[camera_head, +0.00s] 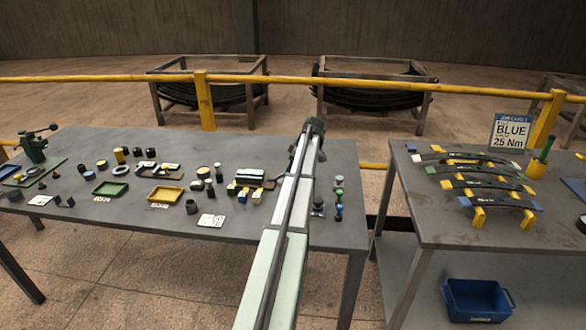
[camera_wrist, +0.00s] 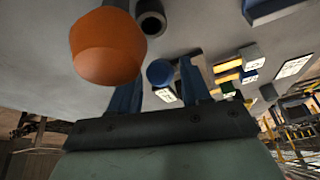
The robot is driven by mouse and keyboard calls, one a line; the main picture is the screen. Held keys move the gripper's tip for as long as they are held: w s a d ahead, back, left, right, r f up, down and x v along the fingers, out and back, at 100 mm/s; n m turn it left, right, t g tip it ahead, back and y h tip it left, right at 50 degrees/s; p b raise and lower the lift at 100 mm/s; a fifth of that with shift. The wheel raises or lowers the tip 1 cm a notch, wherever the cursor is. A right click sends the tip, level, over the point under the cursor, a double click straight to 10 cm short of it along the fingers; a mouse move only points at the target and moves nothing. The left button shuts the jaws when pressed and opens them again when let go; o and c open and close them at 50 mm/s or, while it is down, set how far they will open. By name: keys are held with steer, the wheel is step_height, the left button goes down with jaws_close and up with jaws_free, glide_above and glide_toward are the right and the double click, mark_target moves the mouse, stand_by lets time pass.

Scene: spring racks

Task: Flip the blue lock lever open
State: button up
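I cannot make out a lock lever for certain. In the wrist view a small round blue end (camera_wrist: 160,72) shows between the fingers of my gripper (camera_wrist: 158,88), farther off; whether it belongs to the lever I cannot tell. The two dark blue fingers stand apart, with nothing visibly gripped. In the head view small blue parts (camera_head: 338,213) stand by the right end of the left table, just right of my arm. My fingertips are hidden there.
A large orange rounded part (camera_wrist: 105,45) is close to the left finger in the wrist view. The grey left table (camera_head: 130,215) holds trays and many small parts. The right table (camera_head: 420,205) carries leaf springs (camera_head: 480,185) and a card reading BLUE 25 Nm (camera_head: 511,132). A blue bin (camera_head: 478,300) sits below.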

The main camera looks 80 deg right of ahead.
jaws_close()
